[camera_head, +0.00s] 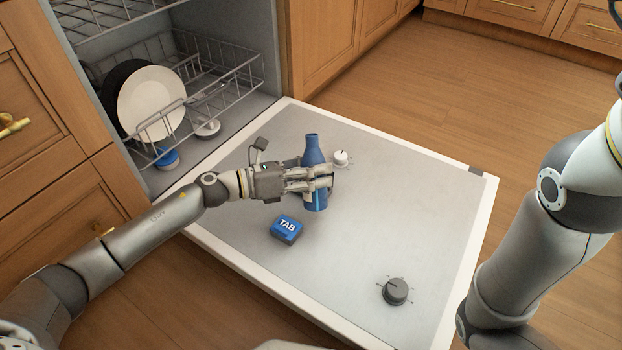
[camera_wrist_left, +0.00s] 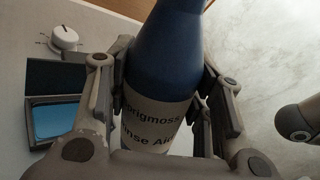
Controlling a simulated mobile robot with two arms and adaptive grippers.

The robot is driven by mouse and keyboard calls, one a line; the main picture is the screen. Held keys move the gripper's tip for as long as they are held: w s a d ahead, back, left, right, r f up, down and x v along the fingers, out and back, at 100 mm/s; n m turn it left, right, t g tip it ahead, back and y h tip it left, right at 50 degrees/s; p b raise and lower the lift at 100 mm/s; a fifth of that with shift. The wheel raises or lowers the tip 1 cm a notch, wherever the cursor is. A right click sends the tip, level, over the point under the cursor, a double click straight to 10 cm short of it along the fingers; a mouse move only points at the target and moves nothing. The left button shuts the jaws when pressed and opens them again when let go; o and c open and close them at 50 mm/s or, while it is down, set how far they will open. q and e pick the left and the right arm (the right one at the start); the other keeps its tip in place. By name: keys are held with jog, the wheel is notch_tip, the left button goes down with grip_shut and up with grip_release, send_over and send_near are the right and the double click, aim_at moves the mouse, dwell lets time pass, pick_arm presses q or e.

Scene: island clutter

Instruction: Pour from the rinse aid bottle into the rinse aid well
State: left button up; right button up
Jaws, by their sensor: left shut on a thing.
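My left gripper (camera_head: 318,178) is shut on the blue rinse aid bottle (camera_head: 312,148), fingers around its body. The bottle is about upright over the opened dishwasher door; I cannot tell whether its base touches the door. In the left wrist view my left gripper (camera_wrist_left: 163,110) has the bottle (camera_wrist_left: 165,50) between its fingers, with "Rinse Aid" partly readable on its pale label. A dark-framed compartment (camera_wrist_left: 40,112) with a blue inside and raised dark lid is left of the bottle; it may be the rinse aid well. It is not clearly visible in the head view. My right gripper is out of view.
The door (camera_head: 400,220) holds a white dial (camera_head: 341,158) behind the bottle, a blue "TAB" box (camera_head: 286,229) nearer me and a grey knob (camera_head: 395,291) at front right. The dishwasher rack (camera_head: 235,85) holds a white plate (camera_head: 152,103). The door's right part is mostly clear.

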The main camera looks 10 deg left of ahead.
pick_arm(q)
jog(key=shift+s+r+n+p, duration=0.15)
jog(key=shift+s+n+p, duration=0.2)
jog(key=shift+p, duration=0.5)
jog(key=shift+d+n+p, duration=0.1)
jog(key=shift+n+p, duration=0.25)
jog(key=shift+p, duration=0.1)
jog(key=shift+s+f, duration=0.1)
jog(key=shift+f, duration=0.15)
jog(key=shift+s+d+n+g+p, duration=0.2)
jog(key=shift+n+g+p, duration=0.25)
jog(key=shift+p, duration=0.55)
jog(key=shift+s+f, duration=0.1)
jog(key=shift+s, duration=0.05)
jog(key=shift+f+n, duration=0.15)
jog(key=shift+n, duration=0.1)
